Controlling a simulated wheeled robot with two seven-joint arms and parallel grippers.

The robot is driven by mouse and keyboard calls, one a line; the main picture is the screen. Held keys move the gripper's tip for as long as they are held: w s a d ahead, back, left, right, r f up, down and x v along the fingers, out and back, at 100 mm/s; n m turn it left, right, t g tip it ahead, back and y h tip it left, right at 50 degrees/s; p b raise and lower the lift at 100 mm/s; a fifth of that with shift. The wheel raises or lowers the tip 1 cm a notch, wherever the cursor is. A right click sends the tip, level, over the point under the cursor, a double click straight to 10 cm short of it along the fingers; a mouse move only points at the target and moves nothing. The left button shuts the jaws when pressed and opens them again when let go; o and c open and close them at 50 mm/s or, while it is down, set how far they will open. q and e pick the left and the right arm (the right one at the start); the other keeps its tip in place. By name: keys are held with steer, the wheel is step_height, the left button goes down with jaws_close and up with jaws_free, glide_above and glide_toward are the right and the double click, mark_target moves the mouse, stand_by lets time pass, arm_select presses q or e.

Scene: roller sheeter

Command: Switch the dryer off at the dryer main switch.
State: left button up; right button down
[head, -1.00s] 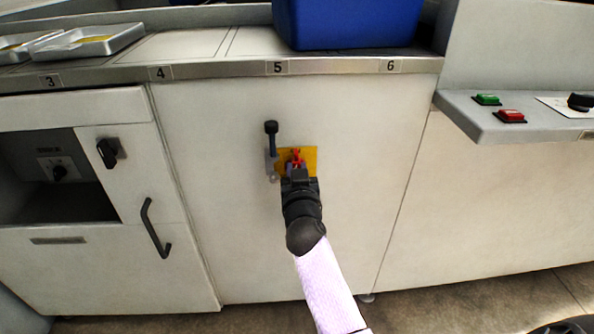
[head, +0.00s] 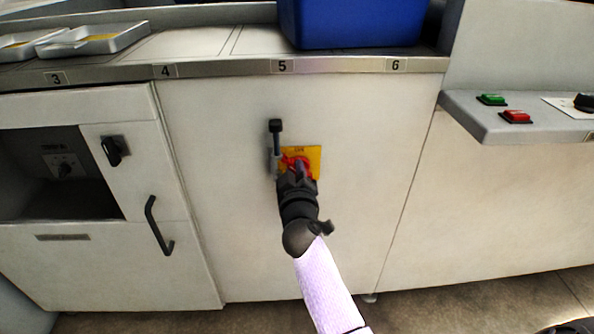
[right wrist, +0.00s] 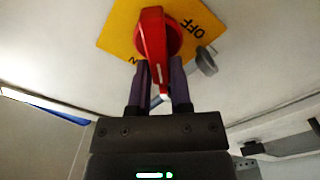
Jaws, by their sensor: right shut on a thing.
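A red rotary switch (head: 290,160) sits on a yellow plate (head: 315,153) on the front of the white cabinet, below the number 5. In the right wrist view, the red knob (right wrist: 152,35) and its yellow plate (right wrist: 122,25) show close up. The word OFF is readable at the plate's right; lettering at the lower left is partly cut by the knob. My right gripper (head: 299,172) is shut on the knob's handle, with one finger on each side in the right wrist view (right wrist: 161,82). My left gripper is not in view.
A lever with a black end (head: 276,127) stands out just left of the plate. Further left are a black knob (head: 114,150) and a door handle (head: 157,225). A blue crate (head: 355,22) is on the worktop. Green (head: 491,99) and red (head: 516,116) buttons are at right.

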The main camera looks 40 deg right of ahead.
steer(key=n, duration=0.3)
steer(key=shift+w+a+f+n, duration=0.1)
steer(key=shift+a+f+n, duration=0.1)
steer(key=shift+n, duration=0.2)
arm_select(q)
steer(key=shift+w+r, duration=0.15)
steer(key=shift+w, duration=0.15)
arm_select(e)
steer(key=n, duration=0.5)
steer(key=shift+f, duration=0.4)
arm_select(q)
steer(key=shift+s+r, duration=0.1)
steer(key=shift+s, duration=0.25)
arm_select(e)
steer(key=shift+n, duration=0.3)
